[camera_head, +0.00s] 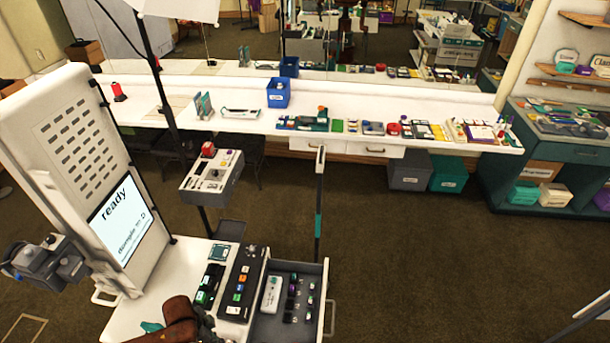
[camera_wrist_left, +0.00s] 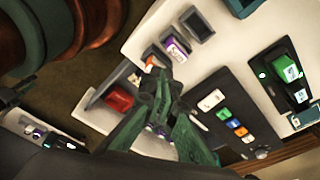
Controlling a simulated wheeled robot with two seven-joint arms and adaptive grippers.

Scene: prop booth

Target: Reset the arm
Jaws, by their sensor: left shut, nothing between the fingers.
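My left arm, brown and dark green, comes in at the bottom of the head view. Its gripper (camera_head: 206,328) is low at the front of the white cart top (camera_head: 135,317), only partly visible there. In the left wrist view the dark green fingers of the left gripper (camera_wrist_left: 160,82) are shut and empty. They are in front of a pale surface, beside a black strip with coloured buttons (camera_wrist_left: 235,122). Whether they touch anything is hard to tell. My right gripper is not in view.
The black button strip (camera_head: 242,283) lies on the cart beside an open grey drawer (camera_head: 262,328) holding a white device and small dark items. A tall white panel with a "ready" screen (camera_head: 122,222) stands at left. Open brown floor (camera_head: 420,260) lies to the right.

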